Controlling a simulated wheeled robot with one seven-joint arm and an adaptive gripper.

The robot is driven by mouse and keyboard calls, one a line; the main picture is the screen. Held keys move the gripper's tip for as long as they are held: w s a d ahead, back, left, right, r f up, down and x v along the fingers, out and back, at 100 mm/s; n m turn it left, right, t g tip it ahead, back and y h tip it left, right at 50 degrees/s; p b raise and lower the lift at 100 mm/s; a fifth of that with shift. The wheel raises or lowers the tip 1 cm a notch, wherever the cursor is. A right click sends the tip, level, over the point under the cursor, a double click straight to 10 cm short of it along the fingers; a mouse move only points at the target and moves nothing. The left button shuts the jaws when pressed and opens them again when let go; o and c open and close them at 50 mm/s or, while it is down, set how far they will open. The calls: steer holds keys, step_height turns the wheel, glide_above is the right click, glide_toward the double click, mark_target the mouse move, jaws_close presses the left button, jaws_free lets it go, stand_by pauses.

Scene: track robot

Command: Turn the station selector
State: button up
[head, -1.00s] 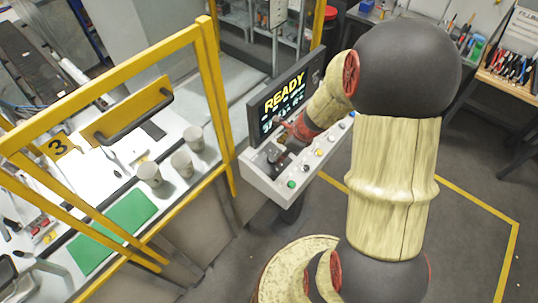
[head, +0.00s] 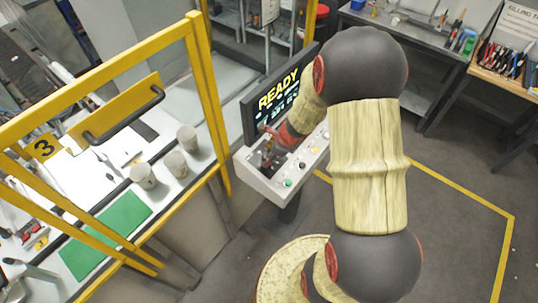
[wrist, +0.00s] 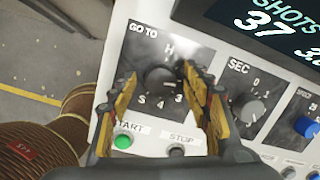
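The station selector is the black GO TO knob (wrist: 160,82) on a dark plate at the left of the control panel. A gap shows on the left side; whether the right finger touches the knob I cannot tell. In the head view my gripper (head: 268,150) is over the left end of the panel (head: 262,185), and the knob is hidden.
A SEC knob (wrist: 248,108) and a blue SPEED knob (wrist: 305,127) sit to the right. A green START button (wrist: 123,142) and a STOP button (wrist: 178,153) lie below. A READY screen (head: 279,95) stands behind the panel, and a yellow guard frame (head: 208,100) stands left.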

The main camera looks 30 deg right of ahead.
steer(key=shift+c, duration=1.2)
steer(key=c, duration=0.9)
steer(key=shift+n, duration=0.3)
steer(key=n+b, duration=0.2)
steer(key=n, duration=0.1)
steer(key=shift+d+f+n+y, duration=0.1)
steer(key=shift+n+y, duration=0.2)
steer(key=n+b, duration=0.2)
steer(key=n, duration=0.1)
steer(key=shift+n+g, duration=0.4)
steer(key=n+b, duration=0.2)
steer(key=n, duration=0.2)
steer(key=shift+g+y+b, duration=0.3)
steer(key=shift+n+g+b, duration=0.3)
steer(key=shift+n+b, duration=0.4)
steer(key=shift+n, duration=1.3)
